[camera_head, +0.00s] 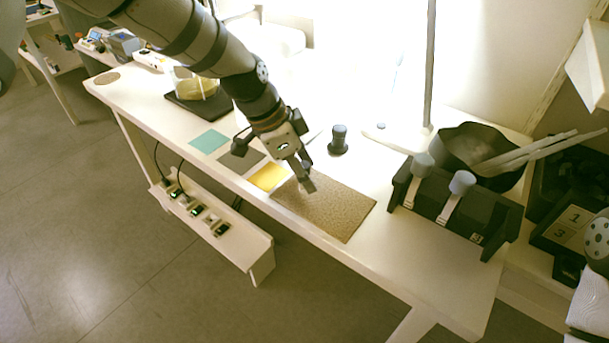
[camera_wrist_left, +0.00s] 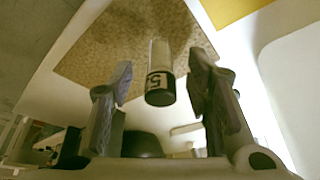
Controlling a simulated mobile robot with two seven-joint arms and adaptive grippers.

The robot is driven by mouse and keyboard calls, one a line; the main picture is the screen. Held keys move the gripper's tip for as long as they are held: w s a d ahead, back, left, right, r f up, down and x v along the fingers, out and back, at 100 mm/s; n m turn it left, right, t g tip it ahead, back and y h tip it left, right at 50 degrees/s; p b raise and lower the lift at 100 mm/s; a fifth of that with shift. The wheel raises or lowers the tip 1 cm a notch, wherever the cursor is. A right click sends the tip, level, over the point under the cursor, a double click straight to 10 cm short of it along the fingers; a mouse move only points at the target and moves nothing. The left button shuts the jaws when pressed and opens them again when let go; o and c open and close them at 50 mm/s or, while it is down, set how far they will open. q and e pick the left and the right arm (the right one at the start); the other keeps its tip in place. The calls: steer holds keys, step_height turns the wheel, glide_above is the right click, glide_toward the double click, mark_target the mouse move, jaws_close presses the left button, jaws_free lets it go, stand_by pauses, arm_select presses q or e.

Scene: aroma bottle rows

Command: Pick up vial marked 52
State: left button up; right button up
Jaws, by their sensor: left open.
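In the left wrist view a vial (camera_wrist_left: 160,73) with a pale body and a black end shows between my left fingers, with a gap on each side. Its white label shows a sideways 5; the other digit is not clear. The speckled brown mat (camera_wrist_left: 110,45) lies behind it. In the head view my left gripper (camera_head: 308,187) is over the mat (camera_head: 340,210), pointing down. It is open. I cannot make out this vial in the head view.
A dark bottle-like object (camera_head: 338,139) stands behind the mat. A black rack (camera_head: 472,222) with two grey-capped items, a dark pot (camera_head: 455,140) and a crate (camera_head: 567,230) are at right. Teal (camera_head: 209,141) and yellow (camera_head: 268,177) cards lie left. The table's front right is clear.

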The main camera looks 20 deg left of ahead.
arm_select(q)
steer(key=shift+d+f, duration=0.1)
steer(key=shift+f, duration=0.1)
steer(key=shift+r, duration=0.1)
steer(key=shift+c, duration=0.6)
jaws_close()
